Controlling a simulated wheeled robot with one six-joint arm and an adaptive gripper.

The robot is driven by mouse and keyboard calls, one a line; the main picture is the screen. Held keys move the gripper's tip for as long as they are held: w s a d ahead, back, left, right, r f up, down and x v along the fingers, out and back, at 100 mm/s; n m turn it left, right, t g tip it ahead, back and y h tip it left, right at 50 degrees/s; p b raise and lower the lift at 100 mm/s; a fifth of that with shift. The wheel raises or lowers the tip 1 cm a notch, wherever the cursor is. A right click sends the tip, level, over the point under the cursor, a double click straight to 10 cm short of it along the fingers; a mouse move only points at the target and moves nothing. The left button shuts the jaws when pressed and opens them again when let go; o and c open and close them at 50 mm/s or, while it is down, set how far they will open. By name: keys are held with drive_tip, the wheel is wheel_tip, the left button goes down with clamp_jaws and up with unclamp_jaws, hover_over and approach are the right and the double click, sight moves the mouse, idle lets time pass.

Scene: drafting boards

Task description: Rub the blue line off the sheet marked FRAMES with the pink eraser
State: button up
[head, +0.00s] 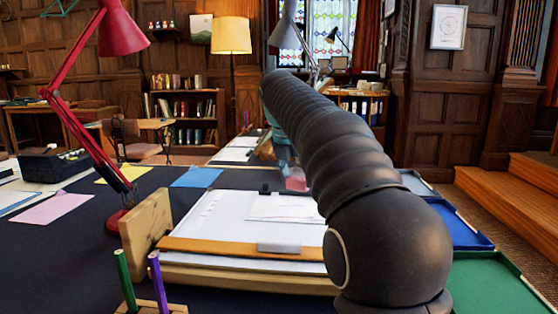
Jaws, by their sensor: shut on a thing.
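My gripper (283,157) is partly hidden behind my dark ribbed arm, at the far side of the drafting board (208,246). A pink thing, seemingly the pink eraser (297,184), shows at its lower end, and the gripper is shut on it. The fingertips are too small and covered to make out. White sheets (225,215) lie on the board, with a smaller sheet (283,207) on top. I cannot read the word FRAMES on any sheet, and no blue line can be made out. My arm covers the board's right part.
A red lamp (92,142) and an upright wooden block (146,232) stand left of the board. Green (122,268) and purple (158,277) pens stand upright in front. Blue (470,238) and green (495,285) trays lie right.

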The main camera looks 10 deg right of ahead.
drive_tip(key=shift+w+a+f+n+t+y+p, duration=0.15)
drive_tip(key=shift+w+a+f+n+y, duration=0.15)
drive_tip(key=shift+w+a+f+n, duration=0.45)
drive_tip(key=shift+w+a+f+n+t+y+p, duration=0.1)
drive_tip(key=shift+w+a+f+n+y, duration=0.4)
drive_tip(key=shift+w+n, duration=0.55)
drive_tip(key=shift+w+a+f+n+t+y+p, duration=0.15)
drive_tip(key=shift+w+a+f+n, duration=0.25)
drive_tip(key=shift+w+a+n, duration=0.5)
drive_tip(key=shift+b+x, duration=0.9)
drive_tip(key=shift+s+f+b, duration=0.15)
drive_tip(key=shift+f+b, duration=0.4)
drive_tip(key=shift+f, duration=0.5)
drive_tip(key=shift+d, duration=0.1)
